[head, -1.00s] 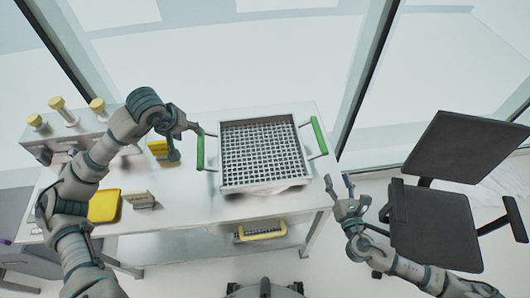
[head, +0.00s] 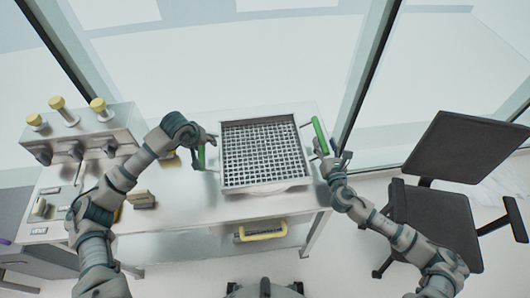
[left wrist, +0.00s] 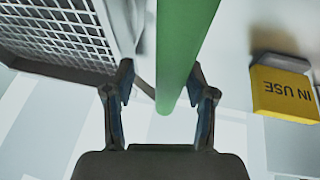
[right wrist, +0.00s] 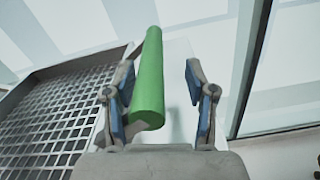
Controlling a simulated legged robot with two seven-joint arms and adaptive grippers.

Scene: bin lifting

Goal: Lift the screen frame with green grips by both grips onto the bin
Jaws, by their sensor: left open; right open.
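The screen frame (head: 222,186) is a square metal tray with a grid, and it rests over the white bin on the table. Its left green grip (head: 201,156) is beside my left gripper (head: 204,146). In the left wrist view my left gripper (left wrist: 165,95) is open, with the left green grip (left wrist: 185,45) between its fingers. The right green grip (head: 320,134) is close to my right gripper (head: 330,155). In the right wrist view my right gripper (right wrist: 160,95) is open, and the right green grip (right wrist: 149,80) lies near its left finger. The bin is mostly hidden beneath the frame.
A dispenser with yellow knobs (head: 75,135) stands at the table's left. A yellow "IN USE" block (left wrist: 283,85) is near the left grip. A black chair (head: 435,220) stands at the right. A yellow-handled item (head: 262,230) is on the lower shelf.

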